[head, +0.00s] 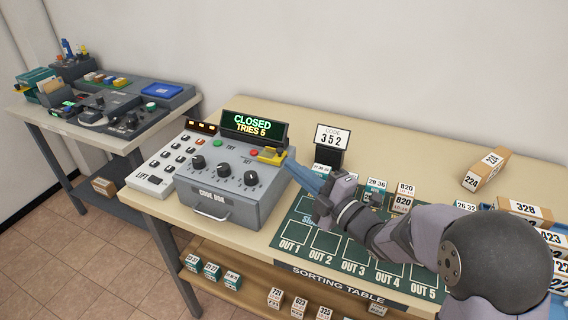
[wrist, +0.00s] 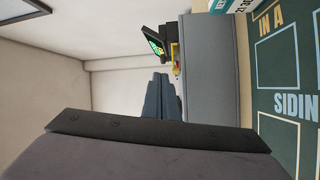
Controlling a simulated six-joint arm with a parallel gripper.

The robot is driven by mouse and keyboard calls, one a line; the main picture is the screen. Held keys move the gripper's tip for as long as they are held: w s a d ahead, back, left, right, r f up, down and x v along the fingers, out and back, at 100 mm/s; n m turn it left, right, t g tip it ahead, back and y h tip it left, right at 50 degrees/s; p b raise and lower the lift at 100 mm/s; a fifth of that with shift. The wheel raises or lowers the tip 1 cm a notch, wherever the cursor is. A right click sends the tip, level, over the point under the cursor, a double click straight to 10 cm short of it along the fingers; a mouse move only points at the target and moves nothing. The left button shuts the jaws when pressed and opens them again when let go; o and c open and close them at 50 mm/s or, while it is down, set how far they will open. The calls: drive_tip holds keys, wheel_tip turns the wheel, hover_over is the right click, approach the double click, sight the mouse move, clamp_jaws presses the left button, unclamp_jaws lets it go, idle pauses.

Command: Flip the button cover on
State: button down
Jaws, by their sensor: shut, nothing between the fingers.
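The grey code box (head: 225,205) stands on the table, with dials, a green button, a red button (head: 253,153) and a display (head: 254,127) reading CLOSED, TRIES 5. The yellow button cover (head: 270,157) is at the box's right back corner; I cannot tell how far it is raised. My gripper (head: 291,164) is shut and empty, its bluish fingers just right of the cover.
A keypad (head: 172,165) adjoins the box's left side. A code sign (head: 332,137) reading 352 stands behind my gripper. The green sorting mat (head: 300,215) lies beneath my arm, with several small labelled boxes at its back and right. Bare table lies behind the display.

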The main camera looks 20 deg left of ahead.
drive_tip(key=shift+b+v, duration=0.4)
drive_tip(key=shift+v, duration=1.95)
